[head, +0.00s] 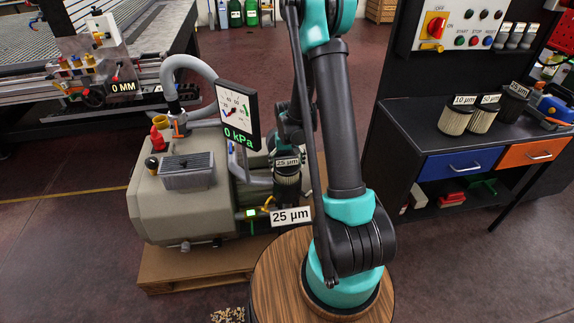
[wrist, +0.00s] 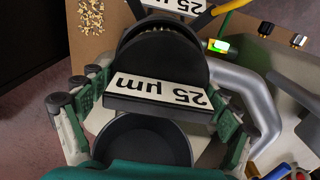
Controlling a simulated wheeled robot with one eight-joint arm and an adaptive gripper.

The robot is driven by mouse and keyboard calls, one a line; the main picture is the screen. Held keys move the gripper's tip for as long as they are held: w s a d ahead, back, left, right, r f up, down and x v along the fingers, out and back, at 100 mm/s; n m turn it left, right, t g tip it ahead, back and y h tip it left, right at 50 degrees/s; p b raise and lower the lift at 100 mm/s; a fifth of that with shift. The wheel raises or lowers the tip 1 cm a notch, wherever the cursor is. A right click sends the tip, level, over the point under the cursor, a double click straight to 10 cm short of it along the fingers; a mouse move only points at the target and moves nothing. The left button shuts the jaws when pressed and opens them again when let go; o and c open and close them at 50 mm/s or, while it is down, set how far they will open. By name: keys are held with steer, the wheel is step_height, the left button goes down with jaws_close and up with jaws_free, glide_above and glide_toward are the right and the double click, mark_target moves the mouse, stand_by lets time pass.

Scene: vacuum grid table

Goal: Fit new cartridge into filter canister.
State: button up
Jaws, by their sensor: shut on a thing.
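My gripper (wrist: 150,108) is shut on a dark round cartridge, its teal fingers on either side of the rim. The cartridge (wrist: 145,140) shows a recessed top and a tilted white "25 µm" label plate. In the head view the held cartridge (head: 288,182) is upright beside the pump, partly hidden by my arm. The filter canister, with its own "25 µm" tag (head: 290,217) and yellow clamps (head: 270,204), is directly below. The canister's tag (wrist: 180,6) also shows in the wrist view. I cannot tell how deep the cartridge sits in it.
The pump (head: 180,205) with a gauge reading 0 kPa (head: 238,115) and a grey hose stands left. A workbench (head: 420,130) at right holds 10 µm (head: 455,121), 50 µm (head: 484,118) and dark 25 µm (head: 512,106) cartridges. A pile of chips (head: 228,314) lies in front.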

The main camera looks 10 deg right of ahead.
steer(key=shift+f, duration=1.7)
steer(key=o, duration=1.6)
steer(key=shift+o, duration=0.2)
step_height(320, 180, up, 12)
